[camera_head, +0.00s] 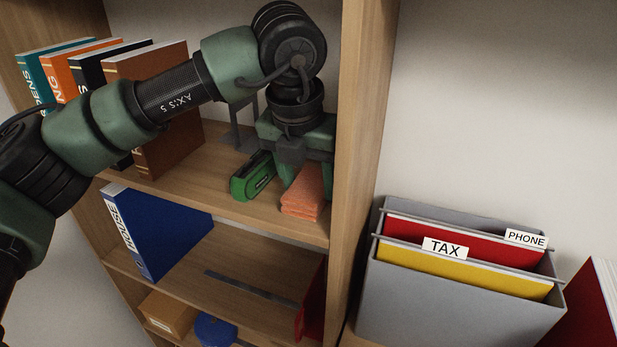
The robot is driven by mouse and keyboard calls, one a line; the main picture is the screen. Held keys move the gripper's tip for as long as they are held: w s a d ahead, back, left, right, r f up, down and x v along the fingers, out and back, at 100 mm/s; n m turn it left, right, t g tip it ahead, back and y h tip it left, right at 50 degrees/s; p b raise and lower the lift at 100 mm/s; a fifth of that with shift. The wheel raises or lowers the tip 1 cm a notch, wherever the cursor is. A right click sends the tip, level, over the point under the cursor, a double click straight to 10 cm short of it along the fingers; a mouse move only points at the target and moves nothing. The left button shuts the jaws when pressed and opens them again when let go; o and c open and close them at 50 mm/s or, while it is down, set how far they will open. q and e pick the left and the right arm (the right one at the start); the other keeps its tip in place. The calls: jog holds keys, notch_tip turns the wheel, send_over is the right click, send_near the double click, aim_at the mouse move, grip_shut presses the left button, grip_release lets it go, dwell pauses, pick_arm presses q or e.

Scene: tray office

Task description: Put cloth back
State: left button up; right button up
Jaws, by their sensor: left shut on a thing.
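The cloth (304,195) is a folded orange-pink piece at the right end of the upper shelf in the head view, close to the right side panel. My left gripper (297,172) reaches down from above and is shut on the cloth. The cloth's lower part shows at or just above the shelf board; I cannot tell whether it touches. The cloth's upper part is hidden by the gripper. My right gripper is not in view.
A green stapler-like object (253,177) lies just left of the cloth. Several books (150,60) stand at the shelf's left. A blue binder (165,230) stands on the shelf below. A grey file box (450,300) with folders stands right of the bookcase.

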aim_at(309, 183)
pick_arm(q)
jog(key=shift+f, duration=0.25)
jog(key=o, duration=1.2)
jog(key=shift+r, duration=0.15)
jog(key=shift+r+p, duration=0.3)
jog(key=shift+p, duration=0.05)
jog(key=b+v, duration=0.2)
jog(key=v, duration=0.2)
jog(key=shift+a+r, duration=0.1)
jog(key=shift+s+a+r+b, duration=0.1)
jog(key=shift+s+a+b, duration=0.8)
jog(key=shift+s, duration=1.05)
jog(key=shift+s+a+r+b, duration=0.1)
jog(key=shift+s+a+b, duration=0.35)
jog(key=shift+s+b, duration=1.1)
jog(key=shift+s+a+r+b, duration=0.1)
jog(key=shift+s+a+b, duration=0.6)
jog(key=shift+s, duration=1.6)
jog(key=shift+f, duration=0.1)
